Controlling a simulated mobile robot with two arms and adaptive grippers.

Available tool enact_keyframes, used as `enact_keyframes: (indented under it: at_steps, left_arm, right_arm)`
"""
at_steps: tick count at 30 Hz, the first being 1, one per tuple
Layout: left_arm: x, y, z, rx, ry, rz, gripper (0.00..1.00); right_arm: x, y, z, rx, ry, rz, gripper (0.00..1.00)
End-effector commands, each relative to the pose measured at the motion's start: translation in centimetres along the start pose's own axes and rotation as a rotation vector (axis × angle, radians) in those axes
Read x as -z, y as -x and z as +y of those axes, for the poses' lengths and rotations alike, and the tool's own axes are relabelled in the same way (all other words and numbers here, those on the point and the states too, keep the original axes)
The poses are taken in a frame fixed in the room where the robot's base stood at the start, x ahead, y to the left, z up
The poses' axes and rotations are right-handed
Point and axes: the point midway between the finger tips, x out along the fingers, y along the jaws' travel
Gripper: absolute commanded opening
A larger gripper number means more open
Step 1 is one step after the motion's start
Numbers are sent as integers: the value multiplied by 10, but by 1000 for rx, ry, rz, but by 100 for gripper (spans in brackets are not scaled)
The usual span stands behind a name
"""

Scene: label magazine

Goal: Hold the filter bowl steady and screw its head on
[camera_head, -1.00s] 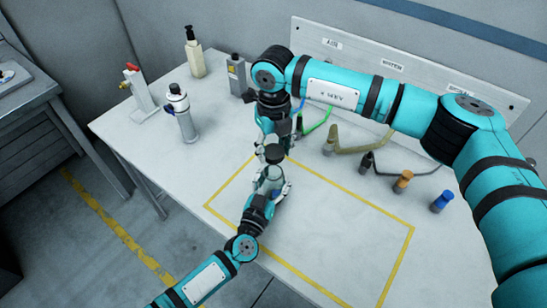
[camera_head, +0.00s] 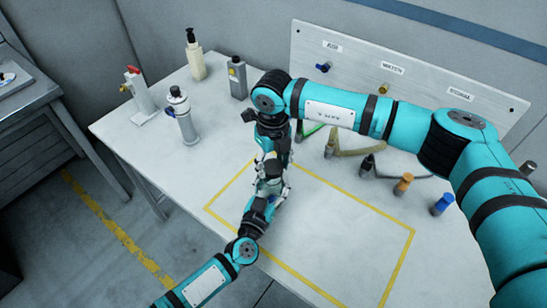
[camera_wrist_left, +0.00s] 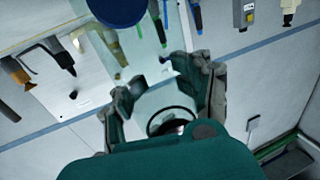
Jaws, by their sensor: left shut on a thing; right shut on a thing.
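The filter bowl (camera_head: 268,187) is a pale, clear cup standing near the back-left part of the yellow outline. My left gripper (camera_head: 273,192) is shut around it from the front; in the left wrist view the clear bowl (camera_wrist_left: 163,108) shows between the two fingers. My right gripper (camera_head: 272,158) comes down from behind, right above the bowl, and is shut on the dark filter head (camera_head: 270,168). The head is largely covered by the fingers. It looks in line with the bowl, but I cannot tell whether the threads touch.
A yellow outline (camera_head: 408,250) marks the table (camera_head: 340,235). Capped hoses, including an orange-capped one (camera_head: 403,183) and a blue-capped one (camera_head: 442,204), stand to the right.

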Motion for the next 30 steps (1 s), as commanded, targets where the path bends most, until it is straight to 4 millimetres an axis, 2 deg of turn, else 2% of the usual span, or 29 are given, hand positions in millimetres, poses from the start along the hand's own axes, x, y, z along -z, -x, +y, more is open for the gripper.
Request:
enact_keyframes:
  at_steps: [30]
  left_arm:
    - [0,0,0,0,0,0,0]
  right_arm:
    - [2,-13,3,0,15,-1,36]
